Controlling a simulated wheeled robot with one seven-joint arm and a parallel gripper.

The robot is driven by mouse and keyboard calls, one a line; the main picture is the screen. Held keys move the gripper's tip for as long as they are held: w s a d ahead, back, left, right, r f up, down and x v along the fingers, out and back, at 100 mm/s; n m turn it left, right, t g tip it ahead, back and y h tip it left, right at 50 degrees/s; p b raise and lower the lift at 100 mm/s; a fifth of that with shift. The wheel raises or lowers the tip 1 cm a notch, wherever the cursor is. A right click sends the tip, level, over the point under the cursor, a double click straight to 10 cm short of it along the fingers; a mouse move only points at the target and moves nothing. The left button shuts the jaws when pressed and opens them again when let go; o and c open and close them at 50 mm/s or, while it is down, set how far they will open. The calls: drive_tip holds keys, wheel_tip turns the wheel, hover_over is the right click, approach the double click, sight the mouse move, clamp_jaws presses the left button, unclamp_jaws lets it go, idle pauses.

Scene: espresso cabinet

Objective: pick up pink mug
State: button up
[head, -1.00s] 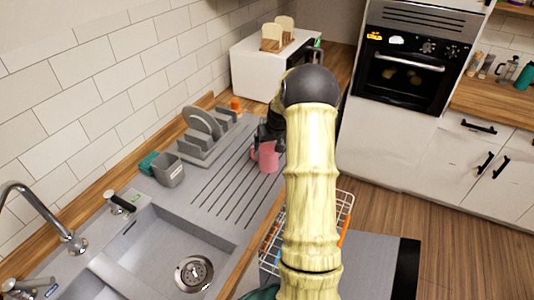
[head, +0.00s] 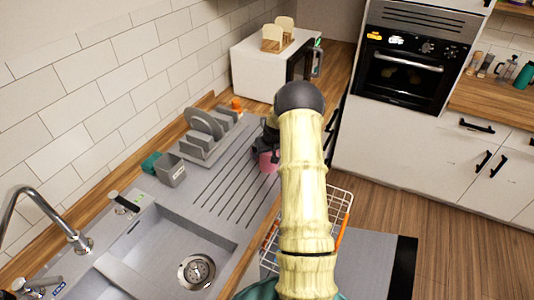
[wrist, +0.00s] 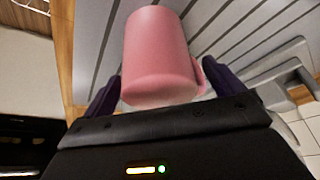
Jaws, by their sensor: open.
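The pink mug (head: 269,162) stands on the grey ribbed drainboard of the sink, partly hidden behind my gripper and arm in the head view. In the wrist view the pink mug (wrist: 160,58) fills the space between my two dark fingers, with its handle on the right side. My gripper (wrist: 160,95) is open, with one finger on each side of the mug. I cannot tell whether either finger touches it. In the head view my gripper (head: 268,143) is over the mug, seen from the side.
A grey dish rack (head: 208,133) with plates stands left of the mug. A grey cup (head: 171,170) and the sink basin (head: 170,245) are nearer. A wire rack (head: 340,205) is below the counter edge.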

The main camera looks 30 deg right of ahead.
drive_tip(key=shift+w+f, duration=0.15)
drive_tip(key=shift+f, duration=0.2)
drive_tip(key=shift+r, duration=0.1)
drive_tip(key=c, duration=1.3)
wheel_tip(320, 180, up, 10)
drive_tip(key=b, duration=0.3)
drive_tip(key=shift+c, duration=0.2)
